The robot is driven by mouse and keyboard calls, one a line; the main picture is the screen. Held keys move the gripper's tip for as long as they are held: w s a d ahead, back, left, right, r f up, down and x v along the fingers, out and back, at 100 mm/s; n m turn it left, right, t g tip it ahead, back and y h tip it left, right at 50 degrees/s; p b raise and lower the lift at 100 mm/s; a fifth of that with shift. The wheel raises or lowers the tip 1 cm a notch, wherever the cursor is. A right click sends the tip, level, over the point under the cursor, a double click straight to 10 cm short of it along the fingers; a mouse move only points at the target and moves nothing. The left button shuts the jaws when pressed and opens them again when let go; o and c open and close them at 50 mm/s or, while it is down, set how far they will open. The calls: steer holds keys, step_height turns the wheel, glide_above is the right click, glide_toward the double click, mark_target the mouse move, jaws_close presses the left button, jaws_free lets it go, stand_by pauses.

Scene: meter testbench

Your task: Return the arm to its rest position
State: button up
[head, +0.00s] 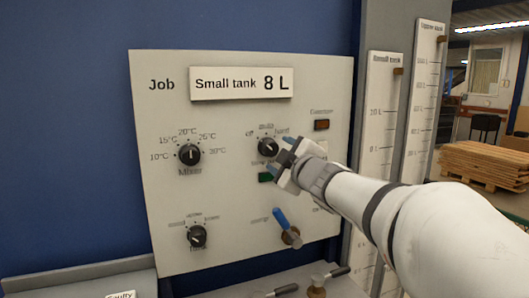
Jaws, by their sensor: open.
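My arm reaches in from the lower right of the head view. My gripper (284,163) is open and in front of the control panel (225,215), just below and right of a black selector knob (268,147) labelled with off, auto and hand. I see nothing held in the jaws. I cannot tell whether the gripper touches the panel. The gripper partly covers the label under that knob and stands beside a green indicator (265,177).
The panel also bears a mixer knob (189,155), a lower-left knob (197,236), a dark red lamp (321,125) and a blue-handled valve (281,219). Two tank gauges (384,110) (427,80) stand to the right. More levers (318,286) sit below. Stacked wood (485,163) is behind.

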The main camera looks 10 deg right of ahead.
steer(key=shift+s+d, duration=0.2)
steer(key=shift+s, duration=0.85)
